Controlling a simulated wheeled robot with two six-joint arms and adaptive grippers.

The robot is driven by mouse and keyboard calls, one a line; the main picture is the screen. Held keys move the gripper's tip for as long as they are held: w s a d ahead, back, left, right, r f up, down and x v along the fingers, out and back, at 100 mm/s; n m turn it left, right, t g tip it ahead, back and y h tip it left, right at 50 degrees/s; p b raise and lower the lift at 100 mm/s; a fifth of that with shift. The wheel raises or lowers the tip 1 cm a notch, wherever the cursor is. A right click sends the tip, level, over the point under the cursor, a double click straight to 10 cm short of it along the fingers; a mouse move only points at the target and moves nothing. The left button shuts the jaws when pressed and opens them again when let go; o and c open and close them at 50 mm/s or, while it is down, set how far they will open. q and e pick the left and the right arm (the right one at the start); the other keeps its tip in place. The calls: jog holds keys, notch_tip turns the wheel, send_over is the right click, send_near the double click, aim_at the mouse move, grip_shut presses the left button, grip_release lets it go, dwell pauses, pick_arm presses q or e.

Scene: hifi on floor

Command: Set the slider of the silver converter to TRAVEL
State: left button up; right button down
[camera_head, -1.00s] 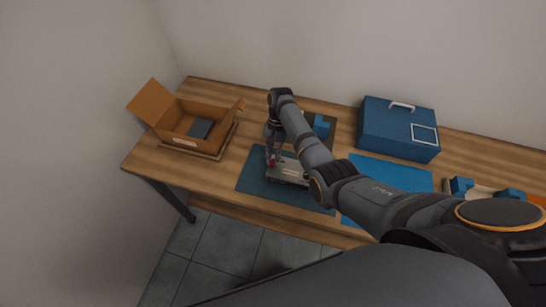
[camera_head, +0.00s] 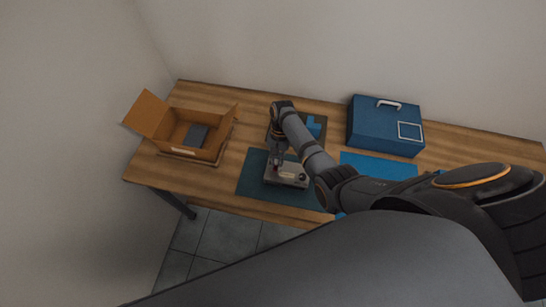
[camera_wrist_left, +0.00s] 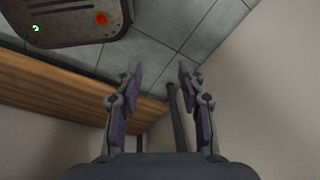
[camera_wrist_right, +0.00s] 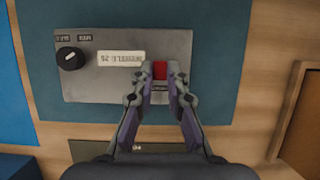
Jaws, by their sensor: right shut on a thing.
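The silver converter (camera_head: 287,174) lies on a dark teal mat on the table. The right wrist view shows its face (camera_wrist_right: 100,82) from above, with a black knob (camera_wrist_right: 70,58), a pale label plate (camera_wrist_right: 121,58) and a red slider (camera_wrist_right: 160,70). My right gripper (camera_wrist_right: 160,72) is shut on the red slider; the fingertips cover its sides and part of its track. No TRAVEL marking is readable. In the head view my right gripper (camera_head: 277,160) is over the converter's left part. My left gripper (camera_wrist_left: 160,68) is open and empty, away from the converter, above the floor.
An open cardboard box (camera_head: 195,134) with a dark item inside stands at the table's left. A blue case (camera_head: 386,126) stands at the back right, behind a bright blue mat (camera_head: 378,165). The teal mat (camera_head: 255,179) has bare room around the converter.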

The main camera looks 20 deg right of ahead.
jog(key=shift+d, duration=0.1)
jog(key=c, duration=1.5)
grip_release()
jog(key=shift+s, duration=0.15)
jog(key=shift+c, duration=0.2)
jog(key=shift+o, duration=1.1)
jog(key=shift+r, duration=0.15)
pick_arm(q)
jog(key=shift+s+f, duration=0.1)
jog(key=shift+s, duration=0.4)
pick_arm(e)
jog(key=v, duration=1.1)
jog(key=shift+w+r, duration=0.25)
jog(key=shift+r, duration=0.05)
jog(key=shift+d, duration=0.15)
